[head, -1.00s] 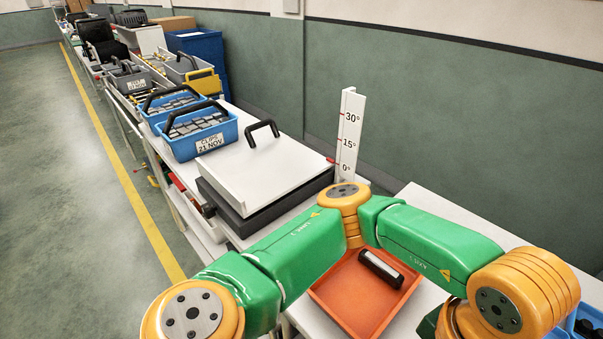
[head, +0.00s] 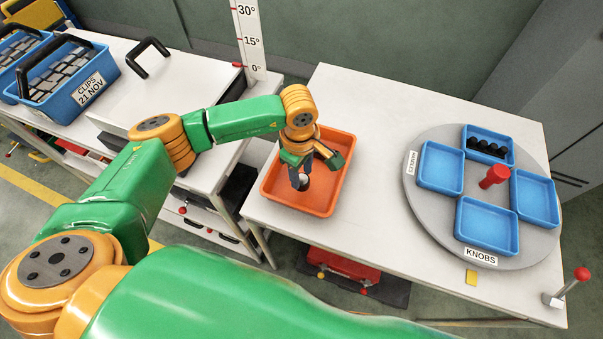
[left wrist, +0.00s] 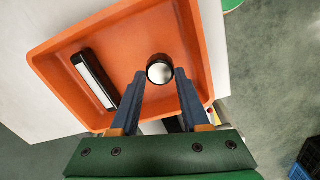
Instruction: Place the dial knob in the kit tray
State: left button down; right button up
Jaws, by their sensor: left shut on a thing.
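The orange kit tray (head: 339,185) lies on the white table. My left gripper (head: 301,180) points down over it, shut on the dial knob. In the left wrist view the knob (left wrist: 160,69) is round, black-rimmed with a pale face, between the fingertips (left wrist: 160,76). It is over the tray floor; I cannot tell the gap below it. A black bar-shaped part with a pale strip (left wrist: 95,80) lies in the tray (left wrist: 130,40) beside it. In the head view the gripper hides most of the tray's middle. My right gripper is not in view.
A grey turntable (head: 425,215) with several blue bins (head: 487,226) and a red knob-handle (head: 494,176) stands at the right, one bin holding black knobs (head: 486,146). A white-lidded press (head: 150,85) and angle scale (head: 250,40) stand left. White table behind the tray is clear.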

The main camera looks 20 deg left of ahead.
aim_at(302, 180)
pick_arm(q)
notch_tip(302, 180, down, 2)
jog(key=shift+d+f, duration=0.15)
jog(key=shift+f, duration=0.1)
jog(key=shift+f, duration=0.1)
jog(key=shift+s+f, duration=0.1)
jog(key=shift+f, duration=0.05)
jog(key=shift+c, duration=1.9)
grip_release()
jog(key=shift+r, duration=0.2)
